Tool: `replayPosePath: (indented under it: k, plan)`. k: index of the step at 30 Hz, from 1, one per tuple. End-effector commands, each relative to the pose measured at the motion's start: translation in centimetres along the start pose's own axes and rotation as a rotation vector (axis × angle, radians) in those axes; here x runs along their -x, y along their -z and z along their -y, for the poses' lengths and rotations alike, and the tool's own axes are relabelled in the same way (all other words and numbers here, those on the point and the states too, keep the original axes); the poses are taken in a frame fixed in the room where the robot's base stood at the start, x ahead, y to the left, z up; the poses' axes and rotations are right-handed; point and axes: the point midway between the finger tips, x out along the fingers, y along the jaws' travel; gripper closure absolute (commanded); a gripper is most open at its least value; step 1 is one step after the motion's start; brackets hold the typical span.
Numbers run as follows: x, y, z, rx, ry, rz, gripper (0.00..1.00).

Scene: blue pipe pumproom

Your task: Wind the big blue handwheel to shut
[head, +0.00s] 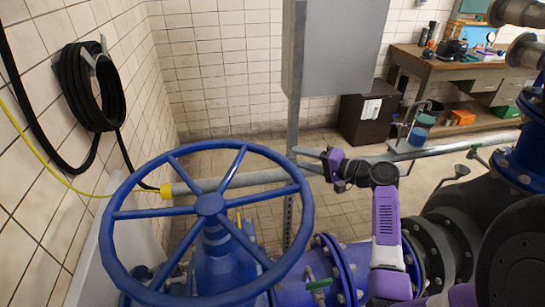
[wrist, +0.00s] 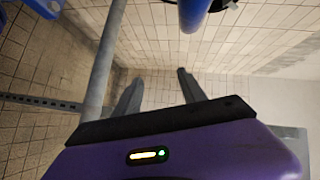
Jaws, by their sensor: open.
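The big blue handwheel (head: 210,204) is at the lower left of the head view, with several spokes meeting at a central hub. It sits on a blue valve body (head: 222,262). My gripper (head: 297,158) is just right of the rim's upper right part, its fingers pointing left. The fingers are apart with nothing between them. In the wrist view my gripper (wrist: 157,84) shows two spread grey fingers, and a blue bar (wrist: 194,12), likely part of the wheel, is at the top edge. I cannot tell whether a finger touches the rim.
A grey pipe (head: 440,148) runs across behind the wheel. A grey cabinet (head: 340,50) on a post stands behind. A black hose coil (head: 92,88) hangs on the left wall. Blue flanged pipework (head: 340,270) lies below my arm. A workbench (head: 440,66) is at the back right.

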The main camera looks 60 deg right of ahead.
Motion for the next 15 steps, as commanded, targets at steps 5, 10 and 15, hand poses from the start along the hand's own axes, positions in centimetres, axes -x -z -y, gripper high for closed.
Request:
replayPosePath:
  k: [5, 10, 15]
  plan:
    - [1.1, -2.3, 2.5, -0.084, 0.104, 0.218, 0.51]
    - [2.3, -4.6, 3.8, -0.12, 0.162, 0.362, 0.51]
    - [2.6, -5.6, 4.5, -0.132, 0.185, 0.425, 0.51]
